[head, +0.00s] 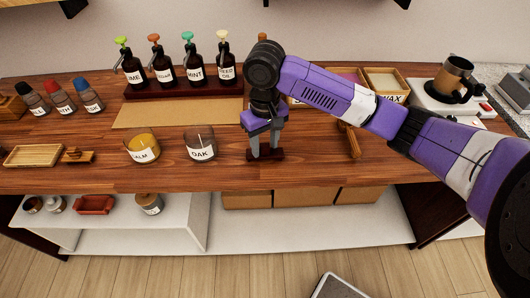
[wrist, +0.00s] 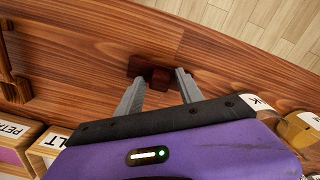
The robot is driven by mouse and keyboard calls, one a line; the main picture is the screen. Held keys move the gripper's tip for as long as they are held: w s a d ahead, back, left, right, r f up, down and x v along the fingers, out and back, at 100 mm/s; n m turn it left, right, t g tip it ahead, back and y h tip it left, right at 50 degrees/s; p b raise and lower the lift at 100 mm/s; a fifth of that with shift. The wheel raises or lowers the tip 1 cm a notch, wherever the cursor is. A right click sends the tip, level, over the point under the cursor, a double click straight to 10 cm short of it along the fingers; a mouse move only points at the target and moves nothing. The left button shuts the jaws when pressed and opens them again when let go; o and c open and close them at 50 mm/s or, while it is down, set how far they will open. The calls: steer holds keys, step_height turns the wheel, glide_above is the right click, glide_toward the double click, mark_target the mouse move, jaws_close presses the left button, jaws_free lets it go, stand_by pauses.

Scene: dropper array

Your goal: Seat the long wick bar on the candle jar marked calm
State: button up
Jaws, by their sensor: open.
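The candle jar marked calm (head: 141,149) is a glass jar with yellow wax, standing left of centre near the table's front edge. It shows partly at the right of the wrist view (wrist: 298,132). A dark red-brown bar with a raised middle block (head: 272,157) lies on the table, right of the oak jar; it looks like the wick bar. It also shows in the wrist view (wrist: 151,72). My gripper (head: 265,153) points down over this bar, open, its fingertips on either side of the block. Whether they touch it, I cannot tell.
The jar marked oak (head: 200,146) stands between my gripper and the calm jar. Pump bottles (head: 194,68) stand behind on a dark tray. A wooden stand (head: 350,141) is to the right. A small wooden piece (head: 77,156) and tray (head: 33,156) lie left.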

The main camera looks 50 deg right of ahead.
mark_target(265, 145)
jaws_close()
steer(key=shift+r+p, duration=2.45)
steer(key=shift+r, duration=0.1)
steer(key=shift+f, duration=0.1)
